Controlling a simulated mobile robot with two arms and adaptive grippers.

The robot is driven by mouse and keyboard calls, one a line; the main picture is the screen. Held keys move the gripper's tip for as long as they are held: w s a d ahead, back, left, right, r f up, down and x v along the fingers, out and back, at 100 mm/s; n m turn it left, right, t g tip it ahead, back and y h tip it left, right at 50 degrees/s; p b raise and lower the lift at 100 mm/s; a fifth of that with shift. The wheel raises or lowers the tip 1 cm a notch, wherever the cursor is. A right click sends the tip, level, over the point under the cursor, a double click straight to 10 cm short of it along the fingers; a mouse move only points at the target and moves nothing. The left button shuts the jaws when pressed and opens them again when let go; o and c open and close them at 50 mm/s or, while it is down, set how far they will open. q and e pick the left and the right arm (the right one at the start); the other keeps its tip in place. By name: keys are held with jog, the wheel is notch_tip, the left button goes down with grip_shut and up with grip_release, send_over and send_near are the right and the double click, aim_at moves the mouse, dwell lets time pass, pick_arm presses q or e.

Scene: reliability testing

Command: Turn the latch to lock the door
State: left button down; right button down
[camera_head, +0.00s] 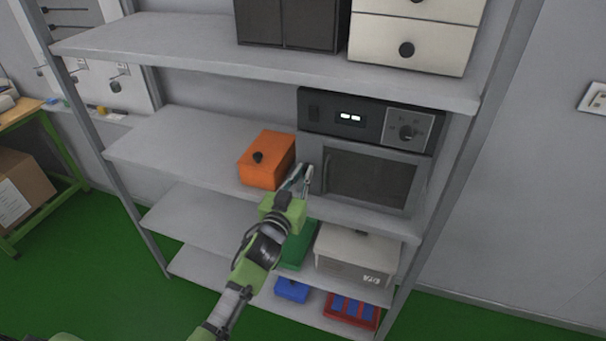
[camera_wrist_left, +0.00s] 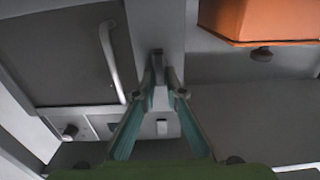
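The grey door (camera_head: 315,178) with a dark window is on the front of the oven-like unit (camera_head: 372,130) on the middle shelf, and it looks closed. It also shows in the left wrist view (camera_wrist_left: 75,50), with a pale bar handle (camera_wrist_left: 110,60). A small dark latch-like piece (camera_wrist_left: 157,62) stands on the grey strip beside the handle. My left gripper (camera_head: 304,168) is at the door's left edge. In the left wrist view its fingertips (camera_wrist_left: 160,75) are slightly apart, around or just in front of that piece; contact is unclear. My right gripper is not in view.
An orange box (camera_head: 267,160) with a black knob sits just left of my left gripper. A beige case (camera_head: 355,255) and a green box (camera_head: 298,246) stand on the shelf below. The middle shelf (camera_head: 165,145) is bare farther left.

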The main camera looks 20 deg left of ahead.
pick_arm(q)
jog(key=shift+m, duration=0.4)
jog(key=shift+d+f+m+b, duration=0.2)
jog(key=shift+m, duration=2.65)
jog(key=shift+d+f+m+b, duration=0.2)
jog(key=shift+m, duration=2.6)
jog(key=shift+d+f+m+b, duration=0.2)
jog(key=shift+m, duration=2.65)
jog(key=c, duration=2.1)
grip_release()
jog(key=shift+s, duration=0.1)
jog(key=s, duration=1.2)
jog(key=shift+a, duration=0.2)
